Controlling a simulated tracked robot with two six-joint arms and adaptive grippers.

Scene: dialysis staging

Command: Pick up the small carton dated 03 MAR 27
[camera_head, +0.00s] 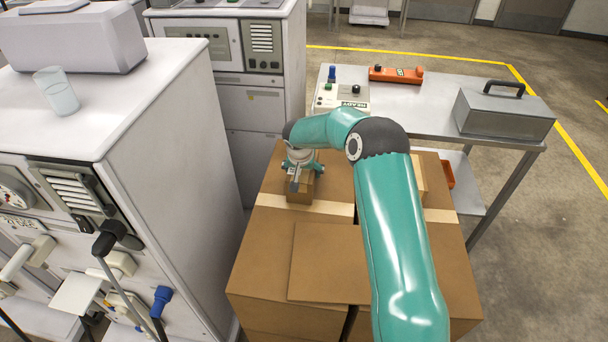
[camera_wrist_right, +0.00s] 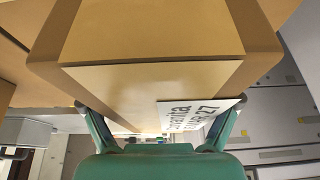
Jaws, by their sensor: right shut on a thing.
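A small brown carton (camera_head: 300,188) is at the far left part of the large cardboard boxes' top. My right gripper (camera_head: 303,165) is over it, fingers on either side, shut on it. In the right wrist view the carton (camera_wrist_right: 150,85) fills the upper middle, between the two teal fingers of the gripper (camera_wrist_right: 160,125). A white label (camera_wrist_right: 198,115) on it is partly in view; its lower line ends in "27", and the rest is cut off or hard to read. I cannot tell whether the carton touches the box top. My left gripper is not in view.
Large taped cardboard boxes (camera_head: 325,262) stand below my right arm. Another small carton (camera_head: 420,177) shows partly behind that arm. A white machine (camera_head: 160,130) stands close on the left. A metal table (camera_head: 435,112) behind holds a grey case (camera_head: 503,115) and an orange device (camera_head: 396,75).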

